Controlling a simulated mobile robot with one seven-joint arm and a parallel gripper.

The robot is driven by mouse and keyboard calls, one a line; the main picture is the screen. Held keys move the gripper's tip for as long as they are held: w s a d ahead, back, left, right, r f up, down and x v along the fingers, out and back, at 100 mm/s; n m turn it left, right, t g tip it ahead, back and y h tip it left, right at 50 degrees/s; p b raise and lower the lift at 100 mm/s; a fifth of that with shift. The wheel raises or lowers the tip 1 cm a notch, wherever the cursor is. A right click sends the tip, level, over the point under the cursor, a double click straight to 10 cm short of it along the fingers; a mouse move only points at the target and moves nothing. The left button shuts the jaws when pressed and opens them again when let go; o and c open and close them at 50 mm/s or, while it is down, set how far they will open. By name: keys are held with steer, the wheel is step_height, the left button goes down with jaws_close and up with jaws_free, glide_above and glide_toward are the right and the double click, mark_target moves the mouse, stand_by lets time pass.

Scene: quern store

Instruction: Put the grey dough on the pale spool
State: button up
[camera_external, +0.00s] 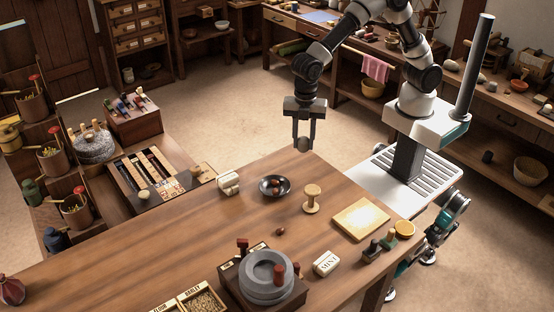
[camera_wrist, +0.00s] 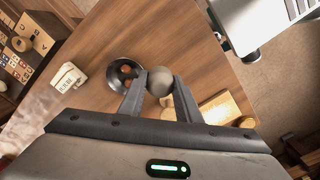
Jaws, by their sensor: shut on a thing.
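My gripper (camera_external: 303,138) hangs above the far edge of the wooden table, pointing down. It is shut on the grey dough, a small round lump (camera_external: 303,145). In the wrist view the grey dough (camera_wrist: 160,81) sits between the two fingertips. The pale spool (camera_external: 312,199) stands upright on the table, in front of and lower than my gripper in the external view, with nothing on its top. In the wrist view the spool is mostly hidden by the dough and fingers.
A dark bowl (camera_external: 273,187) with small things in it and a white block (camera_external: 228,183) stand left of the spool. A pale yellow board (camera_external: 361,219) lies to its right. A grey stone quern (camera_external: 266,275) stands nearer the camera. The table's middle left is clear.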

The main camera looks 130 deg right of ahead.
steer(key=w+a+r+p, duration=0.2)
steer(key=w+a+r, duration=0.1)
steer(key=a, duration=0.3)
steer(key=w+a+r+p, duration=0.1)
steer(key=w+a+r, duration=0.15)
steer(key=a, duration=0.35)
glide_above(312, 189)
step_height(312, 189, down, 6)
steer(key=shift+f+b, duration=0.4)
steer(key=shift+f, duration=1.75)
steer(key=shift+f, duration=0.15)
steer(key=o, duration=1.1)
steer(key=shift+c, duration=0.2)
